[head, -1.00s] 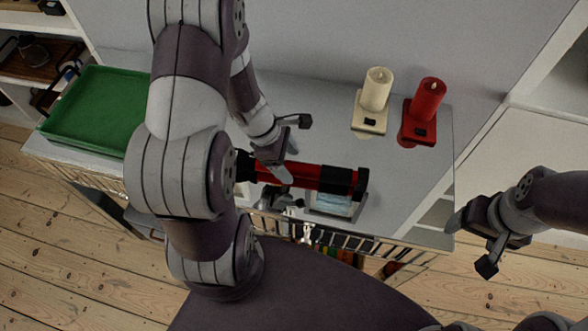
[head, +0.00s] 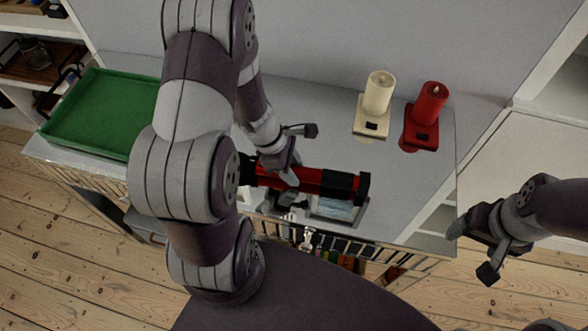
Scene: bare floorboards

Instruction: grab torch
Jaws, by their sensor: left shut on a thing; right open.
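A red torch with black ends (head: 328,181) is held level over the front part of the white cabinet top. My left gripper (head: 291,176) is shut on the torch near the middle of its body. My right gripper (head: 470,250) is open and empty, out past the cabinet's right front edge.
A green tray (head: 95,122) stands at the cabinet's left end. A cream candle (head: 378,95) and a red candle (head: 430,105) stand at the back right on holders. A small box with a light blue face (head: 335,208) lies below the torch. The middle of the cabinet top (head: 325,120) is clear.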

